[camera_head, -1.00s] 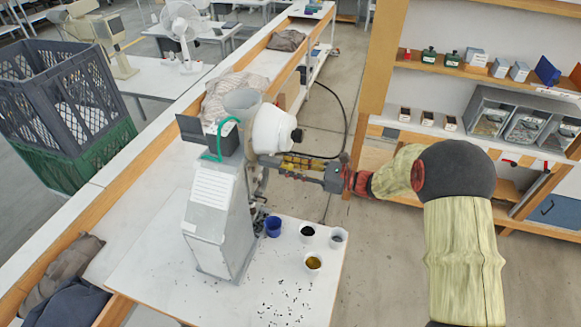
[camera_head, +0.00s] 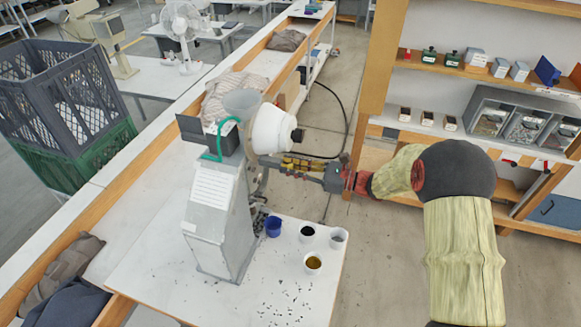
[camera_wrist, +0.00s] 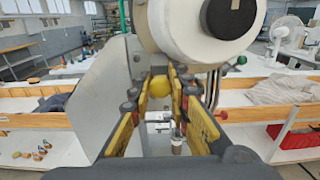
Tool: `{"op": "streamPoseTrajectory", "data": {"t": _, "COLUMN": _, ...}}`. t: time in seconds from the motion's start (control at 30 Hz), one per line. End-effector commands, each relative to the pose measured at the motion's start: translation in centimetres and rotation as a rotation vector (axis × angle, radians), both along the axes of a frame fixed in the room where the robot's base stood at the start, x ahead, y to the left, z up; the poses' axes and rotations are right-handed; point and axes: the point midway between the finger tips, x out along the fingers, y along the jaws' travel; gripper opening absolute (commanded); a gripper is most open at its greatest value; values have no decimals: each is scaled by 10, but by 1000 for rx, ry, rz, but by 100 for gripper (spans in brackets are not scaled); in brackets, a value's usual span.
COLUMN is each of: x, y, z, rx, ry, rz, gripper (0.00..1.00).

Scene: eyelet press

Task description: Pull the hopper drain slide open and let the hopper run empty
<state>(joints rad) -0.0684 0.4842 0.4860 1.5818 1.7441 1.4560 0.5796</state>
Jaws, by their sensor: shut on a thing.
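The grey eyelet press (camera_head: 216,215) stands on the white bench. A large white drum with a dark end cap (camera_head: 274,129) sits at its upper right, and a translucent hopper cone (camera_head: 242,103) is on top. My gripper (camera_head: 262,162) reaches in from the right, just below the drum. I take the knob as the slide's handle; the slide itself and the hopper's contents are hidden.
A blue cup (camera_head: 273,226) and several white cups, one with amber contents (camera_head: 313,263), stand right of the press. Small dark specks lie scattered on the bench (camera_head: 330,282) in front. Shelving (camera_head: 430,85) stands at right. A crate (camera_head: 70,110) is at left.

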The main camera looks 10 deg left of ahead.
Motion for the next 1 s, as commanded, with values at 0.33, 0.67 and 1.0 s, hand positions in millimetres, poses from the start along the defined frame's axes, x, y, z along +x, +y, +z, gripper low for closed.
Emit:
{"op": "streamPoseTrajectory", "data": {"t": 0.33, "x": -5, "y": -39, "z": -1, "rx": -1, "ry": 2, "rz": -2, "gripper": 0}}
{"op": "streamPoseTrajectory", "data": {"t": 0.67, "x": -5, "y": -40, "z": -1, "rx": -1, "ry": 1, "rz": -2, "gripper": 22}}
{"op": "streamPoseTrajectory", "data": {"t": 1.0, "x": -5, "y": -39, "z": 0, "rx": 0, "ry": 0, "rz": 0, "gripper": 35}}
